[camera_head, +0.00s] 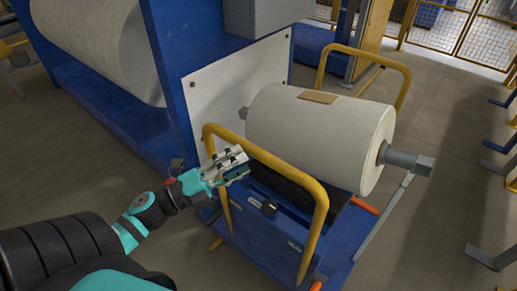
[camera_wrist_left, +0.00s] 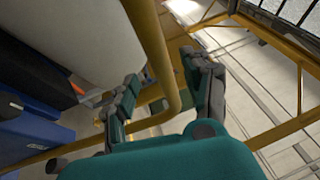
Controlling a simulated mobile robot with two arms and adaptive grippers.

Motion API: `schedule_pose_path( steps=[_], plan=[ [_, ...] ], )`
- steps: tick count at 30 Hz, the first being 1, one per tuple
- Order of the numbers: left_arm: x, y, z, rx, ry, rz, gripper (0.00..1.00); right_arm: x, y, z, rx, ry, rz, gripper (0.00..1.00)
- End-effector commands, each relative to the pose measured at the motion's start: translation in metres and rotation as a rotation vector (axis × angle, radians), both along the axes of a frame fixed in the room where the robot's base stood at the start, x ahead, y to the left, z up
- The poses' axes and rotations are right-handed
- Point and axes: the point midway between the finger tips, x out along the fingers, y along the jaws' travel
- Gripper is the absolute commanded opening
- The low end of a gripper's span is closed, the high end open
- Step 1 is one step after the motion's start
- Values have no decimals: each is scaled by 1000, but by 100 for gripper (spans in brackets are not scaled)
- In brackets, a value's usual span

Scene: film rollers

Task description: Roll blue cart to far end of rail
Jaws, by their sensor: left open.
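The blue cart (camera_head: 270,225) stands at the centre, with a yellow tube handle (camera_head: 265,160) on its near side and another yellow handle (camera_head: 407,75) on its far side. It carries a large white film roll (camera_head: 320,135) on a shaft. My left gripper (camera_head: 240,168) is open at the near handle, by its left half. In the left wrist view the yellow handle bar (camera_wrist_left: 158,45) runs between the two spread fingers of my left gripper (camera_wrist_left: 160,72); contact cannot be told. The roll (camera_wrist_left: 85,35) shows at upper left there. My right gripper is out of view.
A blue machine (camera_head: 165,65) with a big white roll (camera_head: 105,40) stands at the left, with a white panel (camera_head: 235,90) beside the cart. Blue brackets (camera_head: 497,145) line the right edge. Yellow fencing (camera_head: 470,35) stands behind. Grey floor right of the cart is clear.

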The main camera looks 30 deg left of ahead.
Motion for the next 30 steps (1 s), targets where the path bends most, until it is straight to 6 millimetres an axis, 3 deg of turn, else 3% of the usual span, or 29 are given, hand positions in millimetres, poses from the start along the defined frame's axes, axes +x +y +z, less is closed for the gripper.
schedule_pose_path(
  steps=[3, 9, 21, 30],
  plan=[
    [21, -11, 8, 1, -5, -3, 49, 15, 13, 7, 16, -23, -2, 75],
    [44, -23, 11, -1, -2, -1, 49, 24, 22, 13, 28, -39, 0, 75],
    [50, -26, 10, 0, 0, 0, 49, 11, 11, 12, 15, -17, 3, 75],
    [50, -26, 10, 0, 0, 0, 12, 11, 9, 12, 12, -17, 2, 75]
  ],
)
